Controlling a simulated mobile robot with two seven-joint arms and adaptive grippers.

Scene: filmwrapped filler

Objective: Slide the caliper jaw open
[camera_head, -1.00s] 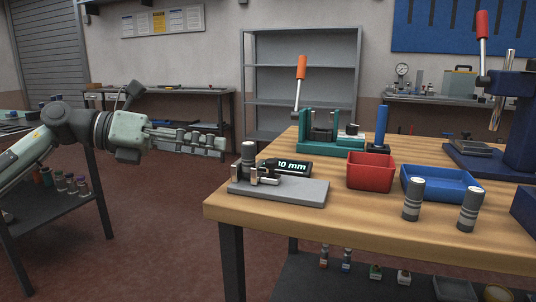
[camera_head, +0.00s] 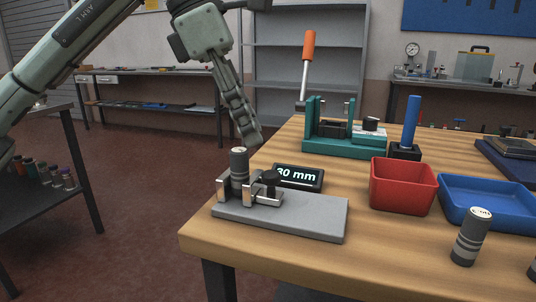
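The caliper's grey base plate (camera_head: 310,215) lies at the table's near left corner. Two metal jaws stand on it, a left jaw (camera_head: 223,191) and a right jaw (camera_head: 262,192) with a black knob (camera_head: 270,178). A grey banded cylinder (camera_head: 239,165) stands upright at the jaws; I cannot tell whether they touch it. The black display (camera_head: 299,177) behind seems to read 30 mm, its first digit partly hidden. My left gripper (camera_head: 248,138) points down just above and behind the cylinder, seen side-on; its finger gap is unclear. My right gripper is not in view.
A red bin (camera_head: 402,207) and a blue tray (camera_head: 490,220) stand right of the caliper. A green fixture (camera_head: 345,147) with an orange-handled lever is behind. Another banded cylinder (camera_head: 470,237) stands at front right. The wood between plate and red bin is clear.

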